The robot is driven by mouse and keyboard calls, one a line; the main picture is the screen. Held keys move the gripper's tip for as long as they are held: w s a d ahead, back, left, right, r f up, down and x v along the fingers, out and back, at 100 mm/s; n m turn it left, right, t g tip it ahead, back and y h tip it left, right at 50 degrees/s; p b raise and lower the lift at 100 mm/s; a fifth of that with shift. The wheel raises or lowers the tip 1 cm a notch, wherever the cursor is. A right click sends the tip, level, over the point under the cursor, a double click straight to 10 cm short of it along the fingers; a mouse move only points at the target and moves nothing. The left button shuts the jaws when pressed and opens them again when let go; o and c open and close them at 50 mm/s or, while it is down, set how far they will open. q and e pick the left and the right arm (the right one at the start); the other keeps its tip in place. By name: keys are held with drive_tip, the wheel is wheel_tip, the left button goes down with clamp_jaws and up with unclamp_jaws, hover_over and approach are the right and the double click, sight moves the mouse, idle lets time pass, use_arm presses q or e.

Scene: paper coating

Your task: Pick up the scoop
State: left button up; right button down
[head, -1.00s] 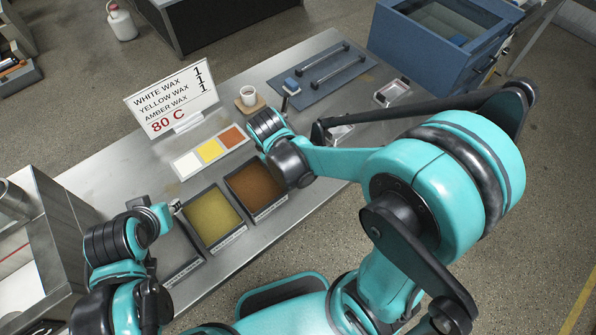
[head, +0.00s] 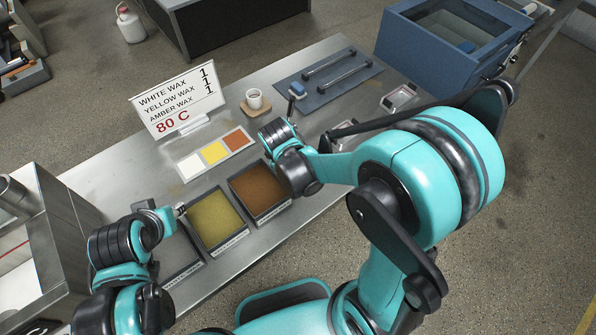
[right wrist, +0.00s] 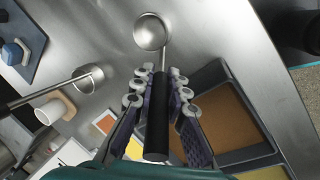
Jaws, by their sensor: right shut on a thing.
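The scoop shows in the right wrist view with a round metal bowl (right wrist: 152,32), a thin metal stem and a black handle (right wrist: 157,125). My right gripper (right wrist: 155,85) is shut on the black handle, with fingers on both sides of it. The bowl points away from the gripper, over the bare metal table. In the head view the scoop and right fingertips are hidden behind my right wrist, beside the amber wax tray (head: 258,190). My left gripper (head: 180,210) is near the yellow wax tray (head: 213,220); its fingers are too small to judge.
The metal table (head: 110,178) carries a wax sign (head: 178,100), a colour card (head: 215,153) and a white cup (head: 253,99) on a coaster. A blue-grey board (head: 330,77) with two bars lies behind. Another dark-handled metal tool (right wrist: 55,88) crosses near the cup.

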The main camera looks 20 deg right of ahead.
drive_tip(key=shift+r, duration=0.5)
drive_tip(key=r, duration=0.1)
drive_tip(key=r+p, duration=0.2)
drive_tip(key=r, duration=0.1)
drive_tip(key=shift+s+d, duration=0.25)
drive_tip(key=shift+d, duration=0.05)
drive_tip(key=s+d+r+p, duration=0.3)
drive_tip(key=s+d+r, duration=0.3)
drive_tip(key=s+d, duration=0.1)
drive_tip(key=shift+d, duration=0.65)
